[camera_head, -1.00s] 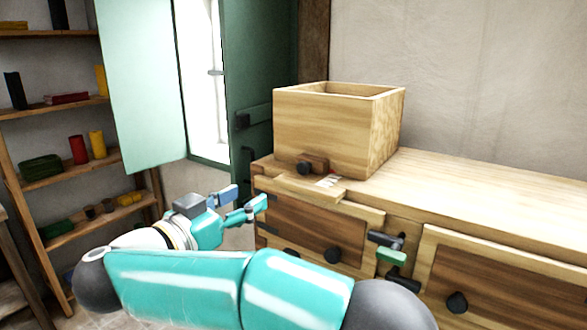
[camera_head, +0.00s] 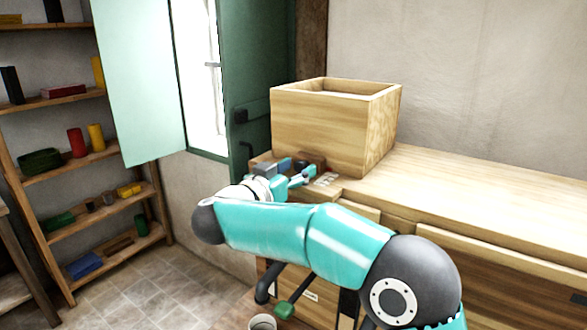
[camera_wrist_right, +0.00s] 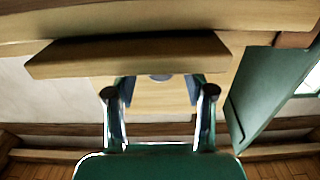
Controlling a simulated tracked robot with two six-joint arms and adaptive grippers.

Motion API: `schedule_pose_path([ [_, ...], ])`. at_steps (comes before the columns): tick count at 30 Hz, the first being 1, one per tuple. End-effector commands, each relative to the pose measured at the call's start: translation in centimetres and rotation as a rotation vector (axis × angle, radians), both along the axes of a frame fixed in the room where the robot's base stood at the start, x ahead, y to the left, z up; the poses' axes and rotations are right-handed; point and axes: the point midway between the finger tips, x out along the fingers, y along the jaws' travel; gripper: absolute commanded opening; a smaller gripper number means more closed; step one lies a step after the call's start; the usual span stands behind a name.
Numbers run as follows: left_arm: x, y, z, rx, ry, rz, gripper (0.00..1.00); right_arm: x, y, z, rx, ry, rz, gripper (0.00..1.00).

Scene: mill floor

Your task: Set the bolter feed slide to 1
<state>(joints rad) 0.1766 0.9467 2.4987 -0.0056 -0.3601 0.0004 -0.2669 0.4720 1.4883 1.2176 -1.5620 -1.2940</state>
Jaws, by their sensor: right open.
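The feed slide's dark brown block (camera_head: 318,159) sits at the foot of the wooden hopper box (camera_head: 318,125) on the bench. A pale marked scale (camera_head: 326,179) lies just in front of it; its figures are too small to read. My right gripper (camera_head: 296,170) is open at the block's left front, its fingers partly covering the slide. Whether it touches the slide cannot be told. In the right wrist view, the open fingers (camera_wrist_right: 160,88) flank a small grey round thing (camera_wrist_right: 160,77), perhaps the slide's knob, below a wooden bar (camera_wrist_right: 130,57). My left gripper is not in view.
The bench top (camera_head: 460,190) is clear to the right. Green shutters (camera_head: 255,80) stand behind left of the hopper. A shelf (camera_head: 75,100) with coloured items stands at the far left.

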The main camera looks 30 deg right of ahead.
Motion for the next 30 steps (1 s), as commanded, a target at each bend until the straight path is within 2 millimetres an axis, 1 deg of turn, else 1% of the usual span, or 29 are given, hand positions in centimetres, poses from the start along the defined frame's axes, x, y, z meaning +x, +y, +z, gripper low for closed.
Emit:
schedule_pose_path([
  [5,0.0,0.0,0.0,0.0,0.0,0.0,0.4,0.0,0.0,0.0,0.0,0.0,0.0,0.54],
  [6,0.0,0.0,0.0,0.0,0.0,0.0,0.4,0.0,0.0,0.0,0.0,0.0,0.0,0.51],
  [14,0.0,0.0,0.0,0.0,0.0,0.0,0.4,0.0,0.0,0.0,0.0,0.0,-0.001,0.07],
  [15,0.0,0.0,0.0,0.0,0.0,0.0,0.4,0.0,0.0,0.0,0.0,0.0,-0.001,0.01],
  [23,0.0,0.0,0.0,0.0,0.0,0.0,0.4,0.0,0.1,0.0,0.0,0.001,0.0,0.0],
  [28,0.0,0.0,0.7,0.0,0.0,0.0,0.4,-0.7,1.8,0.2,-0.001,0.002,0.002,0.0],
  [30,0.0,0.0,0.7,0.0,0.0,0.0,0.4,-0.8,2.0,0.0,0.0,0.002,-0.001,0.0],
])
